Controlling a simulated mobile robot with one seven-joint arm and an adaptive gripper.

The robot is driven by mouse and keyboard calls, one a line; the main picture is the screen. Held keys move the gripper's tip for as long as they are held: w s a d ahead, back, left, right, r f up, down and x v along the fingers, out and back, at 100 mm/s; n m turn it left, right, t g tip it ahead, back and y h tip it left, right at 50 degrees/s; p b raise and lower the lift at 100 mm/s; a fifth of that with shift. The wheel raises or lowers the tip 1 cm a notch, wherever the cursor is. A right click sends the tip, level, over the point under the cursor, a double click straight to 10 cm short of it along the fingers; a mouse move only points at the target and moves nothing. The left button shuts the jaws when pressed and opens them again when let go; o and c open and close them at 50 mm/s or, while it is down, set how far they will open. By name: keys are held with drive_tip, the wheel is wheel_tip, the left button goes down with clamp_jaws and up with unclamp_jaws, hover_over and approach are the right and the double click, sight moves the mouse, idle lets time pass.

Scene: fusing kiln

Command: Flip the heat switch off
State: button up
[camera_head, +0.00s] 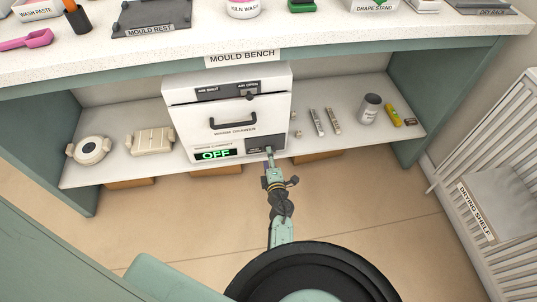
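A white warm drawer unit (218,150) stands on the shelf under the mould bench. At its lower front a lit green display (216,154) reads "OFF". To the right of the display is a small dark switch panel (254,142); its lettering is too small to read. My gripper (269,151) is at the lower right part of this panel, its tip touching or very close to it. The tip covers part of the panel, so the switch lever and its position cannot be made out. The gripper's fingers look narrow, and their opening cannot be told.
The drawer has a dark handle (233,124) and an air slider panel (228,92) above. A round pale mould (89,150) and a square one (152,141) lie left. Two small tubes, a jar (369,108) and small blocks lie right. A drying shelf (497,205) stands far right.

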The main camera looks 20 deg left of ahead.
drive_tip(key=v, duration=0.4)
drive_tip(key=shift+s+d, duration=0.15)
drive_tip(key=shift+d, duration=0.1)
drive_tip(key=shift+r, duration=0.1)
